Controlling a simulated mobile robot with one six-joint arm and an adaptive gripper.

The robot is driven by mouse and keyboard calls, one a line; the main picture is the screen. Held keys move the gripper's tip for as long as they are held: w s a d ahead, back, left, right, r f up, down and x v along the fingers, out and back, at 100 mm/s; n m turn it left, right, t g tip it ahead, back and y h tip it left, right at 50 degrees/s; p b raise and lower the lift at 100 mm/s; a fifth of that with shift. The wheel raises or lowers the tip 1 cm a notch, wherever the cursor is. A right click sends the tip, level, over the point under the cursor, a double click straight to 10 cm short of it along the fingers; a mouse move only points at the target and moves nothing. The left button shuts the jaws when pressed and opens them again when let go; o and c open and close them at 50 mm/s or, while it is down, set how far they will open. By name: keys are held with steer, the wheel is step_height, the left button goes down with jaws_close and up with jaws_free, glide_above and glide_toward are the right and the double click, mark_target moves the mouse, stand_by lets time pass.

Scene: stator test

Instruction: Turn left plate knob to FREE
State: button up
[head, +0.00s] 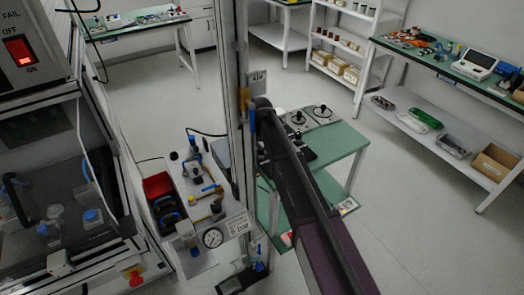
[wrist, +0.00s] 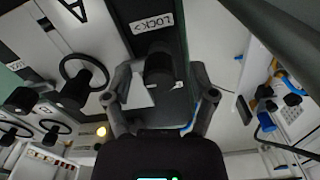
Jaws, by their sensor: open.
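In the wrist view, a dark round knob (wrist: 158,65) stands on a dark plate below a white "LOCK>" label (wrist: 152,22). My gripper (wrist: 160,88) is open, with one finger on each side of the knob and gaps showing between fingers and knob. I cannot tell how deep the fingers reach along it. I see no FREE label, and the knob's pointer direction is not clear. In the head view, my dark arm reaches to the green table (head: 345,144) and hides the knob and my gripper.
Handwheels (wrist: 84,80) sit left of the gripper in the wrist view. In the head view, a post with an "AIR" sign (head: 257,82) stands close to my arm. A panel with a pressure gauge (head: 212,238) lies left of the post. The floor at right is clear.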

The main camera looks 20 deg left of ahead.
jaws_close()
steer(key=shift+d, duration=0.1)
steer(key=shift+n, duration=0.3)
steer(key=n, duration=0.8)
steer(key=shift+n, duration=0.4)
steer(key=n, duration=0.4)
steer(key=shift+n, duration=0.3)
steer(key=shift+s+a+n, duration=0.1)
steer(key=shift+a+n, duration=0.1)
steer(key=shift+n, duration=2)
